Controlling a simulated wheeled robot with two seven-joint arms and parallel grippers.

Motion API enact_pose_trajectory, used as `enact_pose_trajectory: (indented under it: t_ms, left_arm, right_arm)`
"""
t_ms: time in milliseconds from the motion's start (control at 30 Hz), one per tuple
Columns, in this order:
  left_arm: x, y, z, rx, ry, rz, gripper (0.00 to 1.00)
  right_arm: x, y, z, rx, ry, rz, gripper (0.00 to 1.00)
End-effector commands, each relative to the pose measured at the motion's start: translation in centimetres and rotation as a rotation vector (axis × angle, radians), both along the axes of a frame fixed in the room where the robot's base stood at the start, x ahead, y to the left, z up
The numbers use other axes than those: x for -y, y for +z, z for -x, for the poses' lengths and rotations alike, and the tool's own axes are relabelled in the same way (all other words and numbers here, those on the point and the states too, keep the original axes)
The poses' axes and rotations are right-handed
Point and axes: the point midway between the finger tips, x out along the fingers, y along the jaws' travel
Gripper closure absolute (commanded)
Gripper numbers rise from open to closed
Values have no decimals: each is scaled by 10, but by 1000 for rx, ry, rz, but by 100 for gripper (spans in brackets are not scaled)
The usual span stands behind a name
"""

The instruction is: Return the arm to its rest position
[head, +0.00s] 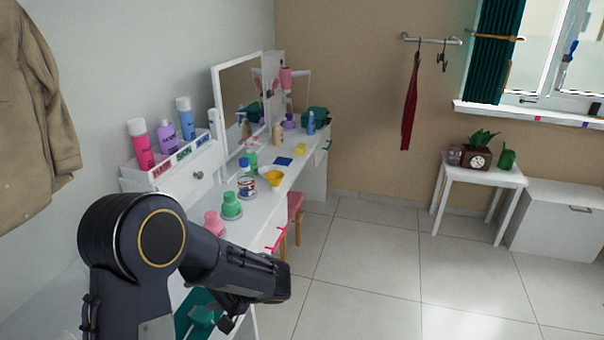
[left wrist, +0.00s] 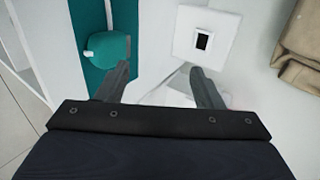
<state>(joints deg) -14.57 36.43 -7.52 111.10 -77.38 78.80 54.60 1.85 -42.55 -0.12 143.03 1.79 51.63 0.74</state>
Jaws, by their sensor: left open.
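My left arm (head: 135,240) comes in at the lower left of the head view, bent, with its forearm reaching right over the front of the white dressing table (head: 285,190). My left gripper (head: 232,318) hangs below the forearm's end, partly hidden by it. In the left wrist view, the left gripper (left wrist: 162,85) has its two fingers apart with nothing held between them. A teal round-topped object (left wrist: 106,48) on a teal mat (left wrist: 94,15) lies beside the left finger there. My right gripper is not in view.
Pink (head: 214,223) and green (head: 231,205) bottles stand just beyond my forearm. A tiered box (head: 185,170) carries several bottles. A mirror (head: 240,95) stands behind. A beige coat (head: 30,110) hangs at the left. The tiled floor (head: 380,270) to the right is clear.

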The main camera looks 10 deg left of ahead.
Motion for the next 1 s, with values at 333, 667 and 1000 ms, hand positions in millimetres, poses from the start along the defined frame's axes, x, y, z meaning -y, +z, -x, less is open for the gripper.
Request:
enact_pose_trajectory:
  t_ms: [333, 667, 1000]
  left_arm:
    - [1, 27, 99, -41, 170, 475, 39]
    - [76, 61, 186, 197, 105, 1126, 39]
    - [119, 89, 204, 457, -39, 1375, 39]
  right_arm:
    - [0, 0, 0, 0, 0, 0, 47]
    - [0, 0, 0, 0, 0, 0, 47]
    - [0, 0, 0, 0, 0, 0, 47]
